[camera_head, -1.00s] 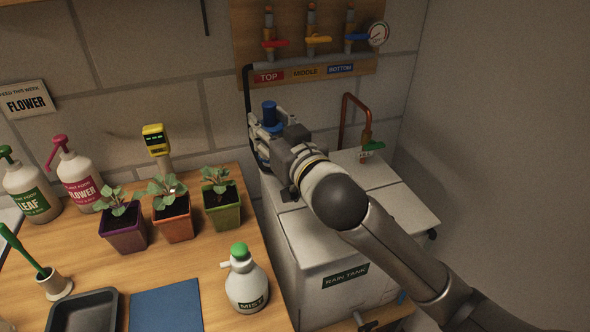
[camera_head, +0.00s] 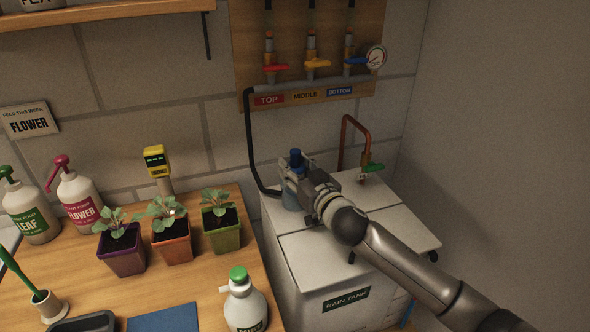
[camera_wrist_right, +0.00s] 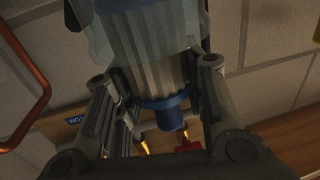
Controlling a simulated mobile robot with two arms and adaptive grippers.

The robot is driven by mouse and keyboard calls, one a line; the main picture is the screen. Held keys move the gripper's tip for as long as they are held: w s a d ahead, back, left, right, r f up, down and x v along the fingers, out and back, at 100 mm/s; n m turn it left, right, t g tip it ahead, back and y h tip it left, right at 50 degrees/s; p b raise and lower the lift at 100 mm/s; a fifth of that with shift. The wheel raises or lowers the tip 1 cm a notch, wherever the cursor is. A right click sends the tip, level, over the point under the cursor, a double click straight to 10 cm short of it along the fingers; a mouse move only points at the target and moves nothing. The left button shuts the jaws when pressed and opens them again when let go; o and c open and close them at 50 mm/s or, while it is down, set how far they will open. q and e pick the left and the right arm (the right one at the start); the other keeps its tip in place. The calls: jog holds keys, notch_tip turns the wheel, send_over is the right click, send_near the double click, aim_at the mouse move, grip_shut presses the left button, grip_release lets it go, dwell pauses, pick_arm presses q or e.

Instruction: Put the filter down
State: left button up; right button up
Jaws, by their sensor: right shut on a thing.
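The filter (camera_head: 291,199) has a blue cap and a translucent bluish body. It is upright at the back left of the rain tank's white top (camera_head: 335,240). My right gripper (camera_head: 297,177) is shut on it, below the cap. I cannot tell whether its base touches the tank top. In the right wrist view the filter (camera_wrist_right: 150,50) shows pale pleats inside the clear body and a blue end (camera_wrist_right: 165,108), between the two fingers of my right gripper (camera_wrist_right: 160,85). My left gripper is not in view.
A black hose (camera_head: 250,140) runs down the wall to the left of the filter. A copper pipe with a green-handled tap (camera_head: 371,168) stands to its right. Three potted seedlings (camera_head: 171,236) and a mist bottle (camera_head: 245,305) are on the bench. The tank top's front is clear.

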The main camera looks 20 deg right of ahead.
jog(key=shift+f, duration=0.15)
jog(key=shift+f+b, duration=0.4)
jog(key=shift+f, duration=0.15)
jog(key=o, duration=1)
jog(key=shift+a+f, duration=0.1)
jog(key=shift+a, duration=0.05)
